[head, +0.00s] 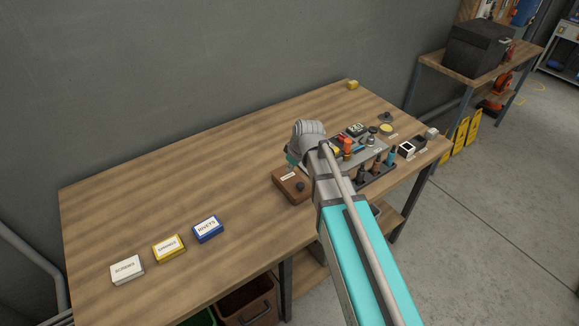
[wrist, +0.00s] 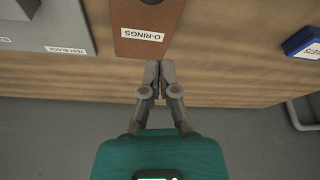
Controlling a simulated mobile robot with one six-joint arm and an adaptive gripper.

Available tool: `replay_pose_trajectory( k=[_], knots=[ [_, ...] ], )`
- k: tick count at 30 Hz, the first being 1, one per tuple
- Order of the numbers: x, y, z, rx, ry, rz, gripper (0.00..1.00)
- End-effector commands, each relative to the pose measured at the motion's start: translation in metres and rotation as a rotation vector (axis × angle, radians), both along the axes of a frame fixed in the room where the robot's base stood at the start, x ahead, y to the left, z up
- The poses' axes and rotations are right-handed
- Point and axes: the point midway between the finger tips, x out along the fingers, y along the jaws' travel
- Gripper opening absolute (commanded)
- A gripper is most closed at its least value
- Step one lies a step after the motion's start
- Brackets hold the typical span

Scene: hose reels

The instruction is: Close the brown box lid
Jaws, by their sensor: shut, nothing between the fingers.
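The brown box (head: 287,186) sits on the wooden table, left of my arm in the head view. Its top has a white label near the wall side and a dark round knob nearer the front. In the wrist view the brown lid (wrist: 148,22) shows its O-RINGS label, with part of the knob at the top edge. The lid looks flat, but I cannot tell whether it is fully down. My gripper (wrist: 160,66) is shut and empty, its tips beside the label end of the lid; contact is unclear.
A grey tray with small parts and a test block (wrist: 60,22) lies beside the brown box. Blue (head: 207,229), yellow (head: 169,248) and white (head: 127,269) labelled boxes stand at the left. The wooden table (head: 150,190) is bare behind them. A grey wall is close behind.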

Motion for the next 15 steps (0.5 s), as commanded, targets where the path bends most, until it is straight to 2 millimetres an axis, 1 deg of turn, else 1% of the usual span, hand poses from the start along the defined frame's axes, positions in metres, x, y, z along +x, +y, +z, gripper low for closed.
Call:
replay_pose_trajectory(
  k=[1,3,9,15],
  knots=[
    [-0.002,-0.001,0.009,0.000,0.000,0.000,0.00],
    [-0.003,-0.003,0.015,0.000,0.000,-0.001,0.00],
    [-0.007,-0.007,0.031,0.000,0.000,-0.001,0.00],
    [-0.009,-0.011,0.043,0.000,0.001,-0.002,0.00]
  ],
)
